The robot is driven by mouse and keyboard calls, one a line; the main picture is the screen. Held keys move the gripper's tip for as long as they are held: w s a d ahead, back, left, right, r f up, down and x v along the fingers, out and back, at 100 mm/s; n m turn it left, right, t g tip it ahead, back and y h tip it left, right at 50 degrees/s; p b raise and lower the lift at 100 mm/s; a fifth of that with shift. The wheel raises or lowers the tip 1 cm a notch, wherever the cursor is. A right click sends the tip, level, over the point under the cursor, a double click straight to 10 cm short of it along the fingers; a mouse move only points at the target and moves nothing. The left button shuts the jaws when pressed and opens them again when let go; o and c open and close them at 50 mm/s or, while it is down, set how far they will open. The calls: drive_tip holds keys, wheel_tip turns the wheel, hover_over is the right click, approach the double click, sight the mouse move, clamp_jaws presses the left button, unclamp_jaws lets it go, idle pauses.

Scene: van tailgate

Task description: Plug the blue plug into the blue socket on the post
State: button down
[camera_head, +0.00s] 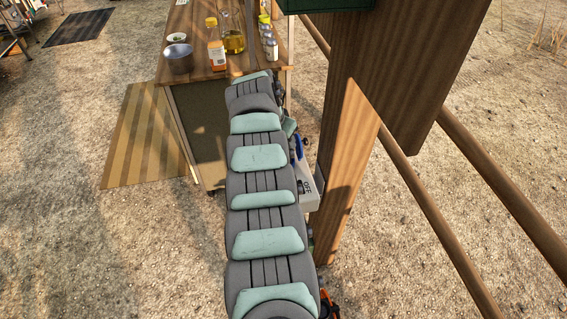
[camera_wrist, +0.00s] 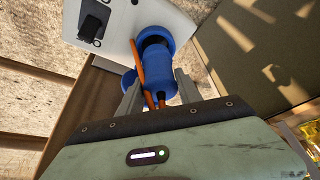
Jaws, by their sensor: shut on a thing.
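The blue plug (camera_wrist: 160,76) sits between the two grey fingers of my gripper (camera_wrist: 158,82) in the wrist view, and the gripper is shut on it. A blue collar with a dark opening, apparently the blue socket (camera_wrist: 154,34), is just beyond the plug by the white panel (camera_wrist: 118,28). The two overlap in the picture, so I cannot tell whether the plug is inside it or only in front. In the head view a blue part (camera_head: 298,147) shows beside my arm, near the wooden post (camera_head: 347,160). My arm mostly hides the gripper there.
A white box (camera_head: 308,190) is on the post's left side. An orange cable (camera_wrist: 138,62) runs close by the plug. A wooden table (camera_head: 200,65) with bottles (camera_head: 215,50) and a pot (camera_head: 179,60) stands at the far end. Open gravel lies left of my arm.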

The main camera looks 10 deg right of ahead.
drive_tip(key=shift+f, duration=0.2)
drive_tip(key=shift+f+b, duration=1.3)
drive_tip(key=shift+b, duration=0.05)
drive_tip(key=shift+f, duration=0.1)
drive_tip(key=c, duration=0.7)
unclamp_jaws()
